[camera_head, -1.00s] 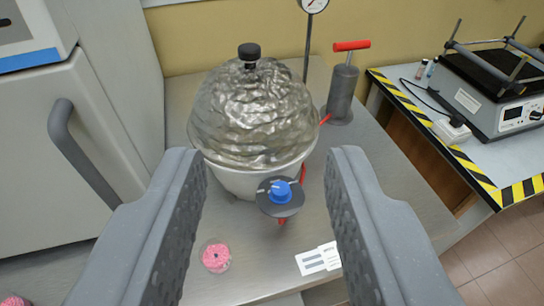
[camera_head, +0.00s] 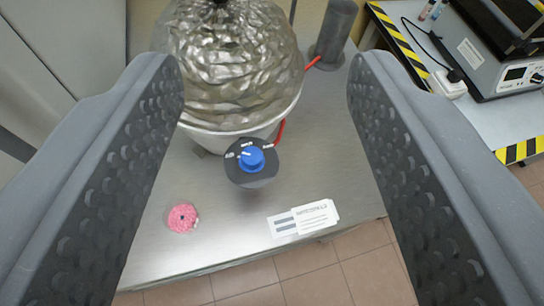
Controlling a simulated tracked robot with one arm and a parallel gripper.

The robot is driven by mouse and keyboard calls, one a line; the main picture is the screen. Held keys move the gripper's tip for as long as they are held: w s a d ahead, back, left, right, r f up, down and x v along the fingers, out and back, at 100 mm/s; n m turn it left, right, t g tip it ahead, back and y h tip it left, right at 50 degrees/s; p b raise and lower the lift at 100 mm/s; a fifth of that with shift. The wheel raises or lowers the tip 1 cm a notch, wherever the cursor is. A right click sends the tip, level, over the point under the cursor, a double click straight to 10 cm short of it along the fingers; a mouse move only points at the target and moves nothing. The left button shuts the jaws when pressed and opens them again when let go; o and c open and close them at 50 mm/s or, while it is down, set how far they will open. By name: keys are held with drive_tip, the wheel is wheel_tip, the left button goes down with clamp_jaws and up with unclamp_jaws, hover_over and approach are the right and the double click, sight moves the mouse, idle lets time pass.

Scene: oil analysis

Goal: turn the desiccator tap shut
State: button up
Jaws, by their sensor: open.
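The desiccator (camera_head: 232,75) stands on a steel bench in the upper middle, a rounded dome of crinkled silvery look over a pale bowl. Its tap has a blue knob (camera_head: 252,158) on a dark round plate (camera_head: 253,177) at the front of the bowl, with small white labels around the knob and a white mark on it. A red tube (camera_head: 279,132) runs beside the tap. My gripper (camera_head: 265,75) is open and empty. Its two fingers stand wide apart, one on each side of the view, with the tap between them in the picture. Neither finger touches the knob.
A grey pump cylinder (camera_head: 333,32) stands behind right of the desiccator. A pink beaded dish (camera_head: 183,217) and white cards (camera_head: 303,218) lie on the bench (camera_head: 228,240) near its front edge. A device (camera_head: 500,55) sits on a striped-edge table at right.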

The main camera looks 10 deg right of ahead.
drive_tip(key=w+d+f+n+g+y+p, duration=0.2)
drive_tip(key=w+f+n+g+p, duration=0.35)
drive_tip(key=w+p, duration=0.35)
drive_tip(key=n+g+y+p, duration=0.2)
drive_tip(key=n+g+p, duration=0.6)
drive_tip(key=p, duration=0.3)
approach(254, 155)
drive_tip(key=x, duration=0.8)
drive_tip(key=shift+f, duration=0.3)
drive_tip(key=c, duration=1)
